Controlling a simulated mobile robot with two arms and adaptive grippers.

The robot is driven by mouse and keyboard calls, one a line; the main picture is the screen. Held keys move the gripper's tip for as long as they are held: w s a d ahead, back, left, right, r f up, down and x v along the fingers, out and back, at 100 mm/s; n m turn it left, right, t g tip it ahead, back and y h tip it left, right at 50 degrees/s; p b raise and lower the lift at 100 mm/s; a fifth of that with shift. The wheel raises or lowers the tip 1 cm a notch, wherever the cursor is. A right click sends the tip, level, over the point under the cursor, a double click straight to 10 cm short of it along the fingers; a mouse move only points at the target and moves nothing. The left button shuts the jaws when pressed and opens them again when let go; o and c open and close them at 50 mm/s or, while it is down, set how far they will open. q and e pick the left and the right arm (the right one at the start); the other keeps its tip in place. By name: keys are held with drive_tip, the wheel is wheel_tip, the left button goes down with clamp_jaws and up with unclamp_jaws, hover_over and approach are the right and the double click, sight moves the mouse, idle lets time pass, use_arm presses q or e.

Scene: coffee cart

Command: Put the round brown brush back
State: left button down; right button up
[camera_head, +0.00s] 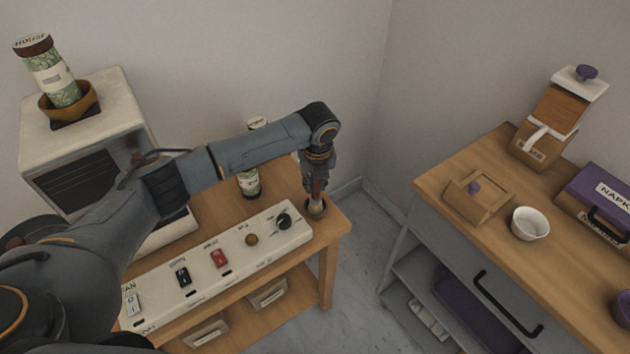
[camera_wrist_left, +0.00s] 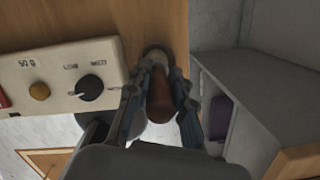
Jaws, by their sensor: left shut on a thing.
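My left gripper (camera_head: 314,186) points down at the right end of the left wooden table. It is shut on the round brown brush, whose reddish-brown handle (camera_wrist_left: 161,98) stands between the two fingers in the left wrist view. The brush's lower end is at a dark round ring or holder (camera_head: 316,208) at the table's corner. I cannot tell whether the brush rests fully in it or is just above it. The left gripper also shows in the left wrist view (camera_wrist_left: 160,100). My right gripper is not in view.
A white control panel (camera_head: 225,258) with switches and a black knob lies just left of the gripper. A bottle (camera_head: 249,183) stands behind the arm. A gap of floor (camera_head: 360,240) separates this table from the right cart, which holds a white bowl (camera_head: 530,224) and a wooden box (camera_head: 478,198).

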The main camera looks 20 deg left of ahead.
sight(316, 187)
use_arm(q)
drive_tip(key=shift+f, duration=0.15)
drive_tip(key=c, duration=1.2)
unclamp_jaws()
drive_tip(key=shift+f, duration=0.1)
drive_tip(key=shift+o, duration=0.2)
wheel_tip(316, 187, up, 12)
drive_tip(key=s, duration=0.1)
drive_tip(key=shift+s+d+b, duration=0.3)
drive_tip(key=shift+d, duration=0.15)
